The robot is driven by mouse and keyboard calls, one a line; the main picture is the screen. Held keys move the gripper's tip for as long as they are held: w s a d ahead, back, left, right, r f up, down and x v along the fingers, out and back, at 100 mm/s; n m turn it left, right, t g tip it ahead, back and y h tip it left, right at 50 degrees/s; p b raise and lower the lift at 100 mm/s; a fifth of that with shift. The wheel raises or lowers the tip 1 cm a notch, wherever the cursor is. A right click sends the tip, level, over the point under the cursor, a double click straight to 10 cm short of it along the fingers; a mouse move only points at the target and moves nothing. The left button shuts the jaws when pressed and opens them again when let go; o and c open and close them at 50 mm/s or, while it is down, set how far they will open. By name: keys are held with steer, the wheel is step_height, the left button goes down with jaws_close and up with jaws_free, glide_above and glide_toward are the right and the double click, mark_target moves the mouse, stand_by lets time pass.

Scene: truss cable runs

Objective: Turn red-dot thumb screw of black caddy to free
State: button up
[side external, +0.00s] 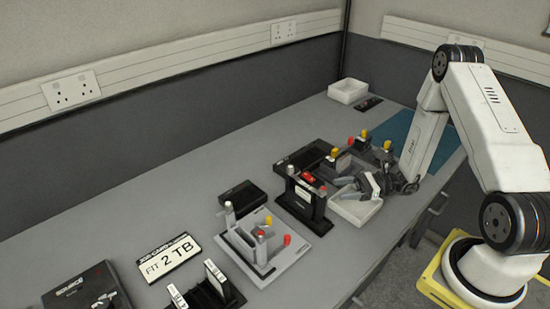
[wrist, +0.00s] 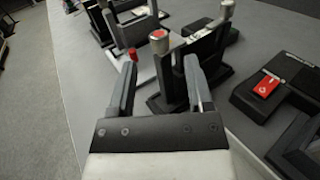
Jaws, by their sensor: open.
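The black caddy (side external: 303,207) stands mid-bench, just left of my gripper in the side view. In the wrist view its near black post (wrist: 172,85) carries a grey cylindrical thumb screw with a red dot on top (wrist: 160,42). My gripper (wrist: 160,58) is open and empty. The screw shows between and just beyond the two fingertips; I cannot tell whether they touch it. A second grey knob (wrist: 227,10) tops the caddy's other post. In the side view my gripper (side external: 368,186) is small, and its fingertips are hard to make out.
A grey caddy (side external: 262,250) with a red lever stands beyond. A black unit with a red latch (wrist: 266,86) lies to the right in the wrist view. A light tray (side external: 345,212) is below my gripper. Yellow-topped fixtures (side external: 335,154) stand close behind. The bench's front edge is near.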

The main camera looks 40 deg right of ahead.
steer(key=x, duration=0.7)
steer(key=shift+w+a, duration=0.2)
steer(key=shift+a, duration=0.15)
jaws_close()
stand_by(0.3)
